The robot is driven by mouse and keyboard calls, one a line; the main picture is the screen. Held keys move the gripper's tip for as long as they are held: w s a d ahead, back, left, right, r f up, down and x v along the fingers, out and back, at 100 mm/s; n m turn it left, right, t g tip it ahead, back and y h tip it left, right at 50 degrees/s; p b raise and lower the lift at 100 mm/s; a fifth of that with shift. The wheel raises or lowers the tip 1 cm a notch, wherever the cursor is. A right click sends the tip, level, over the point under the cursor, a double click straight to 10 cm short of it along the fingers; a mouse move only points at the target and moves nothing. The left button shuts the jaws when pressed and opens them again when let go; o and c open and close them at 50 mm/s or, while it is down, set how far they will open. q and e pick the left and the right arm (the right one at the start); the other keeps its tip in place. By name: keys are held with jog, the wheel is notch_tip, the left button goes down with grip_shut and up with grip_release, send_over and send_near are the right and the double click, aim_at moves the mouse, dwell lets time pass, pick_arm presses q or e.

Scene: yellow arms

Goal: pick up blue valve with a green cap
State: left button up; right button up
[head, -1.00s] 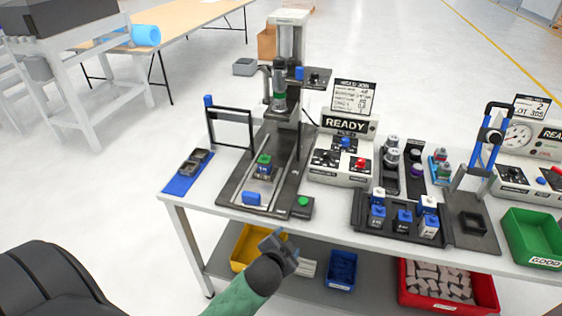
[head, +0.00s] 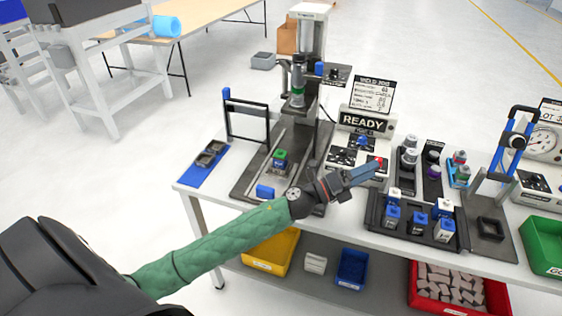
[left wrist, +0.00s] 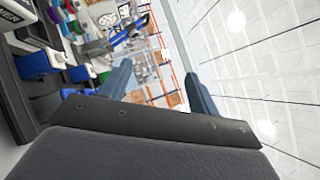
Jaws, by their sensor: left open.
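A blue part with a green top (head: 280,156) sits on the dark press fixture (head: 248,180) at the left of the bench, upright in a small holder; it looks like the blue valve with a green cap. My left gripper (head: 372,168) is over the bench, to the right of that part and in front of the READY box. It points right, away from the part. In the left wrist view its two blue-grey fingers (left wrist: 157,72) stand apart with nothing between them. My right gripper is not in view.
A dark tray with several blue-and-white parts (head: 418,226) lies right of my gripper. The press column (head: 312,45) and a black frame (head: 247,120) stand on the left. A green bin (head: 545,245) is at the right edge. Bins sit on the lower shelf.

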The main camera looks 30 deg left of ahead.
pick_arm(q)
jog(key=d+m+g+h, duration=0.2)
jog(key=m+g, duration=0.4)
jog(key=m, duration=0.2)
jog(key=m+g+y, duration=1)
jog(key=m+y, duration=0.2)
jog(key=y, duration=0.5)
send_over(280, 150)
jog(key=f, duration=0.4)
jog(key=shift+a+f, duration=0.2)
jog(key=shift+a, duration=0.35)
jog(key=shift+f, duration=0.1)
jog(key=shift+f+p, duration=0.5)
jog(key=shift+f, duration=0.25)
jog(key=shift+d+f+p, duration=0.2)
jog(key=shift+f+p, duration=0.2)
jog(key=shift+f, duration=0.15)
jog(key=f+p, duration=0.1)
jog(key=f, duration=0.1)
jog(key=f+p, duration=0.1)
jog(key=shift+d+f+p, duration=0.35)
jog(key=shift+f, duration=0.5)
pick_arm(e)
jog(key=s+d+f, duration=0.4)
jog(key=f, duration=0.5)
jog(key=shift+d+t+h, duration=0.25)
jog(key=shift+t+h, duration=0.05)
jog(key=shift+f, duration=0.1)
